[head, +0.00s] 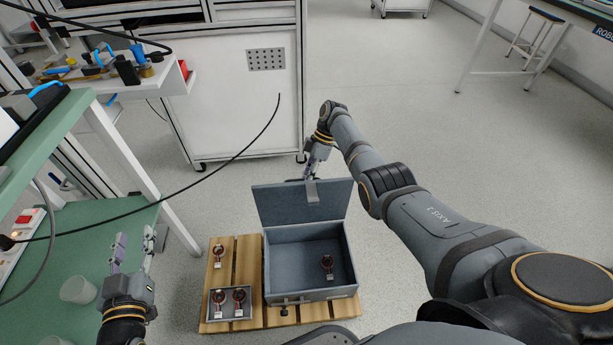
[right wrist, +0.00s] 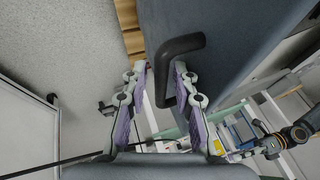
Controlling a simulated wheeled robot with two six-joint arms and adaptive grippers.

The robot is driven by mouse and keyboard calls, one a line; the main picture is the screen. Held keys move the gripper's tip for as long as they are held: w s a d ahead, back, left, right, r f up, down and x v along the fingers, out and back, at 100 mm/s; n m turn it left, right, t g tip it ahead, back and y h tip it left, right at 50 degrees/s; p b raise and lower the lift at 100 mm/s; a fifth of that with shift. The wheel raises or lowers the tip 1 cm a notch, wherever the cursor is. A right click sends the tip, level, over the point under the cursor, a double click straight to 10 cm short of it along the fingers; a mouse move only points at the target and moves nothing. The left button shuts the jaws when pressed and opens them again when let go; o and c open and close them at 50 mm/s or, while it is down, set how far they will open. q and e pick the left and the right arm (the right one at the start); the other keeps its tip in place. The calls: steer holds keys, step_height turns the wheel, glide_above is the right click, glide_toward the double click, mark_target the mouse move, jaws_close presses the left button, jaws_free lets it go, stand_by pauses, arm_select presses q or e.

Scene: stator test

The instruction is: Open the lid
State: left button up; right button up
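The grey-blue box (head: 310,248) stands on a wooden pallet. Its lid (head: 290,205) is raised, standing up along the box's far edge, so the inside shows. One small dark-and-red part (head: 327,264) is inside. My right gripper (head: 310,176) is behind the lid in the head view, its tips partly hidden. In the right wrist view, a dark bent handle (right wrist: 183,46) on a blue-grey panel reaches between the spread fingers of my right gripper (right wrist: 162,68), with gaps beside it. My left gripper (head: 135,240) is open and empty, left of the pallet.
The wooden pallet (head: 246,260) also carries a small tray (head: 228,314) with two similar parts and one loose part (head: 218,252). A green bench (head: 80,250) with a cup (head: 78,290) is at left. A white cabinet (head: 235,100) stands behind. Floor right of the box is clear beyond my arm.

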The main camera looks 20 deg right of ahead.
steer(key=shift+r, duration=0.3)
steer(key=shift+w, duration=0.1)
steer(key=v, duration=1.1)
steer(key=shift+d+r, duration=0.15)
steer(key=shift+r, duration=0.25)
